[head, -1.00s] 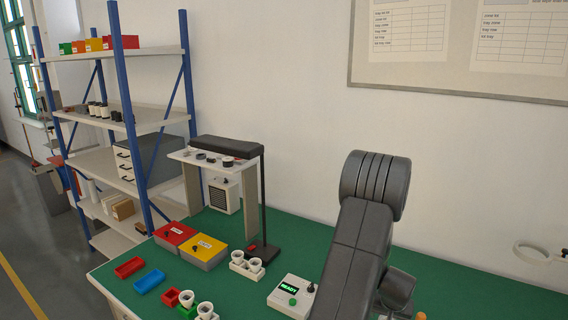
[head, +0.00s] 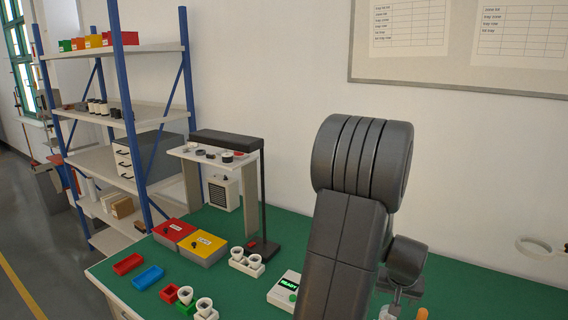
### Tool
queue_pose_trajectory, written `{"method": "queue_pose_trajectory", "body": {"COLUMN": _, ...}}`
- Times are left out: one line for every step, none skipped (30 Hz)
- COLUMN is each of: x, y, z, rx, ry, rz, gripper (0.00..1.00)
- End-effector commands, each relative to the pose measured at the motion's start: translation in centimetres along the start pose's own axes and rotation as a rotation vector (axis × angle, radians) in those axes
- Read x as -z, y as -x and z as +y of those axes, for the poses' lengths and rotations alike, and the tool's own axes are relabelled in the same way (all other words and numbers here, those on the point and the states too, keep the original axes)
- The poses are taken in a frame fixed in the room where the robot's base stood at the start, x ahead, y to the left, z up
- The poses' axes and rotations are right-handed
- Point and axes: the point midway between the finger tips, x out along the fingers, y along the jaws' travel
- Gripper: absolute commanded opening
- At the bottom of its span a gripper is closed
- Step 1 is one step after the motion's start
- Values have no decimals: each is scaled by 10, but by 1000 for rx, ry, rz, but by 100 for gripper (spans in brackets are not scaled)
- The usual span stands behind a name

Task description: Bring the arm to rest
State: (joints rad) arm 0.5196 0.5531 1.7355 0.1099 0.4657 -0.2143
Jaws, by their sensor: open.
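My arm rises as a large dark grey link at the right of centre in the head view, its thick ribbed joint uppermost.
On the bench stand a READY box (head: 284,290), a white double socket block (head: 246,262), red (head: 174,233) and yellow (head: 204,246) lidded boxes, and red (head: 128,264) and blue (head: 148,278) trays. A lamp stand (head: 263,205) and blue-post shelf (head: 130,110) stand behind.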

Motion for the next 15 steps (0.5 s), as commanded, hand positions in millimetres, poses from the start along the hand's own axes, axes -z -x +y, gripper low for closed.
{"method": "queue_pose_trajectory", "body": {"x": 0, "y": 7, "z": 0, "rx": -1, "ry": 0, "rz": 4, "gripper": 71}}
{"method": "queue_pose_trajectory", "body": {"x": 0, "y": 10, "z": 0, "rx": -1, "ry": 0, "rz": 3, "gripper": 71}}
{"method": "queue_pose_trajectory", "body": {"x": 0, "y": 16, "z": 0, "rx": -1, "ry": 1, "rz": 4, "gripper": 71}}
{"method": "queue_pose_trajectory", "body": {"x": 0, "y": 20, "z": 0, "rx": -1, "ry": 1, "rz": 3, "gripper": 71}}
{"method": "queue_pose_trajectory", "body": {"x": 0, "y": 24, "z": 0, "rx": -1, "ry": 1, "rz": 3, "gripper": 71}}
{"method": "queue_pose_trajectory", "body": {"x": -1, "y": 22, "z": 0, "rx": 0, "ry": 1, "rz": -2, "gripper": 71}}
{"method": "queue_pose_trajectory", "body": {"x": -1, "y": 17, "z": 0, "rx": 0, "ry": 1, "rz": -5, "gripper": 71}}
{"method": "queue_pose_trajectory", "body": {"x": -1, "y": 12, "z": 0, "rx": 1, "ry": 0, "rz": -6, "gripper": 71}}
{"method": "queue_pose_trajectory", "body": {"x": -1, "y": 7, "z": 0, "rx": 1, "ry": 0, "rz": -5, "gripper": 71}}
{"method": "queue_pose_trajectory", "body": {"x": -1, "y": 3, "z": 0, "rx": 1, "ry": 0, "rz": -6, "gripper": 71}}
{"method": "queue_pose_trajectory", "body": {"x": -1, "y": -1, "z": 0, "rx": 0, "ry": 0, "rz": -5, "gripper": 71}}
{"method": "queue_pose_trajectory", "body": {"x": -1, "y": -6, "z": 0, "rx": 0, "ry": 0, "rz": -5, "gripper": 71}}
{"method": "queue_pose_trajectory", "body": {"x": 0, "y": -10, "z": 0, "rx": 1, "ry": 0, "rz": -5, "gripper": 71}}
{"method": "queue_pose_trajectory", "body": {"x": 0, "y": -14, "z": 0, "rx": 0, "ry": 0, "rz": -4, "gripper": 71}}
{"method": "queue_pose_trajectory", "body": {"x": 0, "y": -19, "z": 0, "rx": 0, "ry": 1, "rz": -5, "gripper": 71}}
